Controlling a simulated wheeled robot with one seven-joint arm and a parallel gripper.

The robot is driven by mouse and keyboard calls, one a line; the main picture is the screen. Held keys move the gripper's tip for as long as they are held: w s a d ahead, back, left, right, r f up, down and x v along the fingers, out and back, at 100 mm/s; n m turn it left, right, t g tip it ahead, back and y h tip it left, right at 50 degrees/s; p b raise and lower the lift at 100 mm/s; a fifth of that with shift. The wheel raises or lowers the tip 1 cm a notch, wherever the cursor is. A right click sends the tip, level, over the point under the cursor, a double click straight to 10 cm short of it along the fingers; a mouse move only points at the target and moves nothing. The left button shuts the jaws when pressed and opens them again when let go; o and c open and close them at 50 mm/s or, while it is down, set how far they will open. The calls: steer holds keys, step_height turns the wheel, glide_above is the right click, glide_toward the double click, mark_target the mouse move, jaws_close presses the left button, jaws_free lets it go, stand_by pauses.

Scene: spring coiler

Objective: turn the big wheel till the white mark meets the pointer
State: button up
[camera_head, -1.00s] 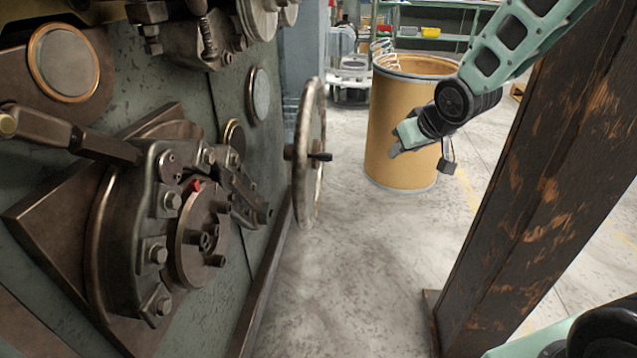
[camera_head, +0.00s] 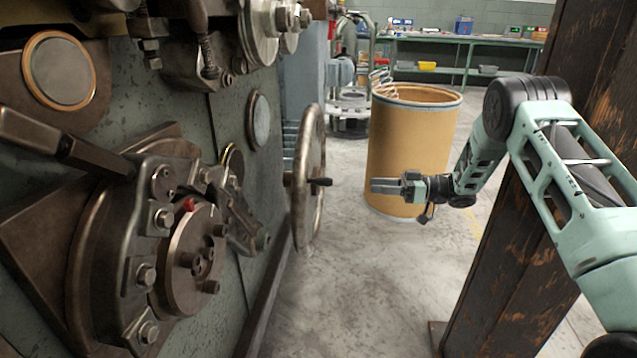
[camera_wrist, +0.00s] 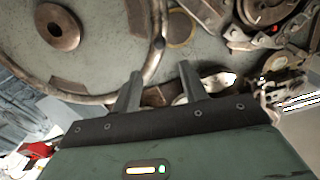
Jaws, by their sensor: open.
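The big wheel (camera_head: 316,215) stands edge-on to the head view, mounted on the side of the green machine. A short dark handle (camera_head: 320,182) sticks out from it to the right. In the wrist view the wheel's rim (camera_wrist: 157,50) and its hub (camera_wrist: 62,27) show at the upper left. My gripper (camera_head: 374,186) is to the right of the wheel and apart from it, pointing left towards it. It also shows in the wrist view (camera_wrist: 160,82), with the two fingers spread and nothing between them. I cannot make out the white mark or the pointer.
A tan drum (camera_head: 408,135) with wire coils stands behind my gripper. A rusty dark post (camera_head: 520,215) rises at the right, close to my arm. The machine's flange with a red spot (camera_head: 188,204) is at the left. Floor between machine and post is clear.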

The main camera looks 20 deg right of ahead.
mark_target(322, 182)
steer(key=b+x, duration=0.4)
steer(key=x, duration=1.1)
steer(key=shift+w+a, duration=0.15)
steer(key=shift+a, duration=0.1)
steer(key=shift+w+a+r+b, duration=0.1)
steer(key=shift+w+a+b, duration=0.15)
steer(key=shift+a, duration=0.25)
jaws_close()
steer(key=shift+s, duration=0.1)
